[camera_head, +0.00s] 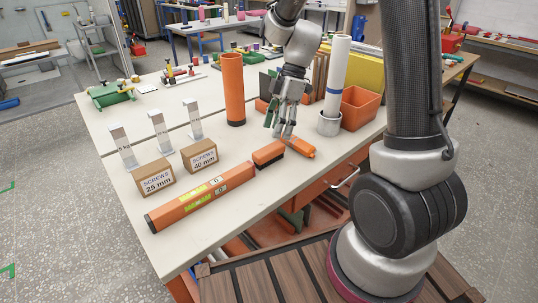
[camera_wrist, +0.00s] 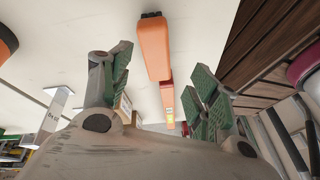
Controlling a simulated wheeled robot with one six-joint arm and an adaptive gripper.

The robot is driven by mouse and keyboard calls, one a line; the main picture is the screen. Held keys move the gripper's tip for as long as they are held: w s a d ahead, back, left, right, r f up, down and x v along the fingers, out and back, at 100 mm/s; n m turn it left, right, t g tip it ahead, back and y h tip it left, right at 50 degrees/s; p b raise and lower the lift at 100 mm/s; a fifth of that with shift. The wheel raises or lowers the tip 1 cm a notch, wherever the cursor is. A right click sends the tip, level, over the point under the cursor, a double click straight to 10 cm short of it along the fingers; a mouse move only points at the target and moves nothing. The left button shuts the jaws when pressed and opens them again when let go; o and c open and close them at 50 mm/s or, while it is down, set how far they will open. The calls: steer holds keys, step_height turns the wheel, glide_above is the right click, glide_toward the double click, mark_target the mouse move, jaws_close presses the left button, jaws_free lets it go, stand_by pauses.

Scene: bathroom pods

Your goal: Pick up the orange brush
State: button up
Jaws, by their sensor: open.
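The orange brush (camera_head: 268,152), a block with a dark bristle strip along its lower side, lies on the pale workbench in the head view. An orange block in line with the level, which looks like the same brush (camera_wrist: 154,48), shows in the wrist view. My gripper (camera_head: 281,133) points down just behind the brush. Its green-padded fingers (camera_wrist: 162,65) are spread apart with nothing held between them. A gap to the brush seems to remain, but its size is hard to tell.
A long orange level (camera_head: 201,197) lies to the left. Screw boxes (camera_head: 199,155), an orange cylinder (camera_head: 233,90), a white roll in a cup (camera_head: 337,75) and an orange bin (camera_head: 358,109) stand around. The bench's front strip is clear.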

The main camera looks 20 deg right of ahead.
mark_target(270, 147)
steer(key=shift+w+a+r+n, duration=0.1)
steer(key=shift+a+n, duration=0.05)
steer(key=shift+n, duration=0.35)
steer(key=shift+w+a+r+n, duration=0.1)
steer(key=shift+n, duration=1.5)
steer(key=shift+a+f, duration=0.1)
steer(key=shift+f, duration=0.15)
steer(key=x, duration=0.7)
steer(key=shift+f, duration=0.25)
steer(key=shift+f+n, duration=0.2)
steer(key=shift+n, duration=0.1)
steer(key=c, duration=1.2)
steer(key=shift+r, duration=0.1)
